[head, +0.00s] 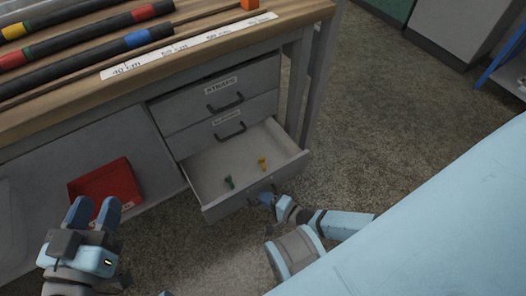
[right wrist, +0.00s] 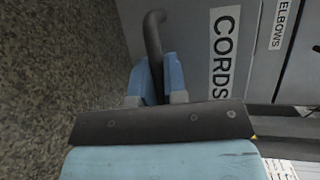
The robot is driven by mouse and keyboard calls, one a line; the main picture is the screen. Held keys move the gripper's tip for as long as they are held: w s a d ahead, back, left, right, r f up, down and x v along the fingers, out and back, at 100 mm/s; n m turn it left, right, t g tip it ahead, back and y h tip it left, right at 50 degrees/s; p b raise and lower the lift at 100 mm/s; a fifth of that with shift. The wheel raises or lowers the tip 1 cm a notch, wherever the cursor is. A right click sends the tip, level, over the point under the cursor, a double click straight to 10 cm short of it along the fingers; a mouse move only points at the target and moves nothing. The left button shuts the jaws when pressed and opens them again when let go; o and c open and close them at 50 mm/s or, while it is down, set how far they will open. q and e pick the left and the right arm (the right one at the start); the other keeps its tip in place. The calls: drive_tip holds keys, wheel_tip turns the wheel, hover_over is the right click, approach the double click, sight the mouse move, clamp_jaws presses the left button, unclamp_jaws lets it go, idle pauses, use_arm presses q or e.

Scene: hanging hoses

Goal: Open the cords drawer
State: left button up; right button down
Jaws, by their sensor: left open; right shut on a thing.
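The cords drawer (head: 226,207) is the lowest of three grey drawers under the bench, and it stands pulled out. A green piece (head: 229,182) and a yellow piece (head: 262,163) lie inside. In the right wrist view its front carries the CORDS label (right wrist: 225,50). My right gripper (head: 265,198) is shut on the drawer's black bar handle (right wrist: 154,32), with a finger on either side of it. My left gripper (head: 93,212) is open and empty, low at the left, in front of the red bin.
Above are two shut drawers: the top one (head: 190,101) and the elbows drawer (head: 195,138). A red bin (head: 118,183) sits on the lower shelf. Hoses (head: 85,62) with coloured bands lie on the wooden bench top (head: 45,115). The carpet right of the bench is clear.

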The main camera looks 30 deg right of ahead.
use_arm(q)
drive_tip(key=shift+s+f, duration=0.1)
drive_tip(key=shift+s, duration=0.2)
use_arm(e)
drive_tip(key=shift+s, duration=0.3)
use_arm(q)
drive_tip(key=shift+w+a, duration=0.1)
drive_tip(key=shift+w, duration=0.05)
use_arm(e)
drive_tip(key=c, duration=1.2)
unclamp_jaws()
use_arm(q)
drive_tip(key=shift+r, duration=0.2)
